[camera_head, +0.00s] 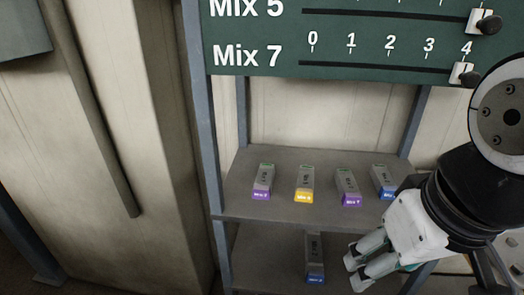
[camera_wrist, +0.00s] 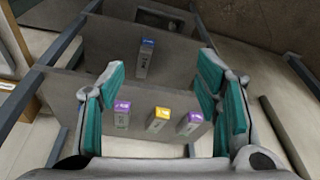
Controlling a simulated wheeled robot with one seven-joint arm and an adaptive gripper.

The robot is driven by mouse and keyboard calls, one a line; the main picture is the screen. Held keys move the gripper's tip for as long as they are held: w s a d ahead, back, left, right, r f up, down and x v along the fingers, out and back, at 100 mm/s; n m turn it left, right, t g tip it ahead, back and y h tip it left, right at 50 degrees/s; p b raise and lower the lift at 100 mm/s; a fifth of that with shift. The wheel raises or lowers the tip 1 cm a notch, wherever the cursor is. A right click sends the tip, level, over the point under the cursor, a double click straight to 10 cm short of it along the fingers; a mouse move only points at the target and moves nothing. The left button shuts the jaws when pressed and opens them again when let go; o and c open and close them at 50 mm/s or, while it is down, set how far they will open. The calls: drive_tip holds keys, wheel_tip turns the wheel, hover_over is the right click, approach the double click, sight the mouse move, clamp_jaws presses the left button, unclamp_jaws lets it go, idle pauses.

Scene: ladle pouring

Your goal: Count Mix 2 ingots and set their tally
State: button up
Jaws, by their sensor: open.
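Several grey ingots with coloured end labels lie on the upper shelf in the head view: purple (camera_head: 263,181), yellow (camera_head: 304,183), a purple one that appears to read Mix 7 (camera_head: 347,187), and blue (camera_head: 384,181). Another blue-labelled ingot (camera_head: 314,258) lies on the lower shelf. Small print makes most label numbers doubtful. My gripper (camera_head: 355,271) is open and empty at the right, in front of the lower shelf. The wrist view shows its spread fingers (camera_wrist: 164,100), with a blue-labelled ingot (camera_wrist: 145,58) and three others beyond. The Mix 2 tally row is out of view.
The green tally board (camera_head: 260,80) above shows Mix 5 and Mix 7 rows. The Mix 7 slider (camera_head: 463,73) is at 4; the Mix 5 slider (camera_head: 480,21) is also far right. Blue-grey posts (camera_head: 200,120) frame the shelves. The lower shelf's left side is bare.

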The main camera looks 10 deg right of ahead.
wheel_tip(320, 180, down, 7)
drive_tip(key=g+b, duration=0.1)
drive_tip(key=b, duration=0.4)
drive_tip(key=shift+a, duration=0.15)
drive_tip(key=shift+s, duration=0.1)
idle(1.8)
drive_tip(key=c, duration=0.4)
drive_tip(key=shift+c, duration=0.2)
